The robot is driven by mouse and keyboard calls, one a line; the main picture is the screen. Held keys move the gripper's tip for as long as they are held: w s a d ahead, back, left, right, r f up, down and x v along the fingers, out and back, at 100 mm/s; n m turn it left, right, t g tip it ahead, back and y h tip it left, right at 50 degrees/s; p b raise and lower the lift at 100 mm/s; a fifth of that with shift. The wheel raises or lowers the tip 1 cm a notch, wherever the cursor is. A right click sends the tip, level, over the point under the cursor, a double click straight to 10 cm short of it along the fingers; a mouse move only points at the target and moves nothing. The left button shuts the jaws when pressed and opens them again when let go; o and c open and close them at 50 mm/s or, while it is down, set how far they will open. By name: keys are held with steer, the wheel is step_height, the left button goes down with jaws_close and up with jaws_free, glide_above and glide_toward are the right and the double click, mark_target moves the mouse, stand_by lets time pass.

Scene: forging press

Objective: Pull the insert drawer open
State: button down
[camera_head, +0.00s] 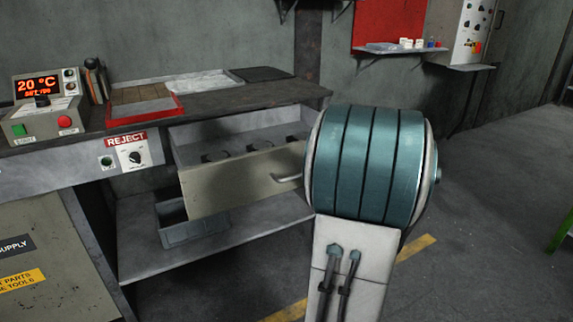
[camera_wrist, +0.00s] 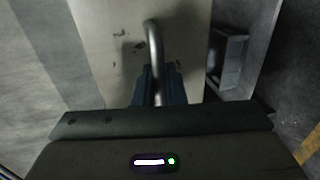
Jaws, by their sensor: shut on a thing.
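The insert drawer (camera_head: 240,180) sits under the workbench top and stands pulled out, with several dark inserts (camera_head: 232,153) visible inside it. Its front is beige, and it also shows in the wrist view (camera_wrist: 105,60). A curved metal handle (camera_head: 287,179) is on the drawer front; it also shows in the wrist view (camera_wrist: 153,45). My gripper (camera_wrist: 159,85) is shut on the handle, with a dark blue finger on each side of the bar. In the head view my teal and white arm hides the gripper and the right end of the drawer.
A grey bin (camera_head: 190,231) stands on the lower shelf (camera_head: 140,238) below the drawer. A red-edged tray (camera_head: 145,119) and a control box (camera_head: 42,105) are on the bench top. Open floor (camera_head: 480,200) lies to the right.

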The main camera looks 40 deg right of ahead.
steer(key=shift+f+v, duration=0.2)
steer(key=shift+v, duration=0.6)
steer(key=shift+f+v, duration=0.15)
steer(key=shift+v, duration=0.7)
steer(key=shift+f+v, duration=0.2)
steer(key=shift+v, duration=0.6)
steer(key=shift+s, duration=0.1)
steer(key=c, duration=1.6)
jaws_free()
steer(key=p+v, duration=0.2)
steer(key=v, duration=1.2)
steer(key=shift+p, duration=0.35)
steer(key=shift+d, duration=0.1)
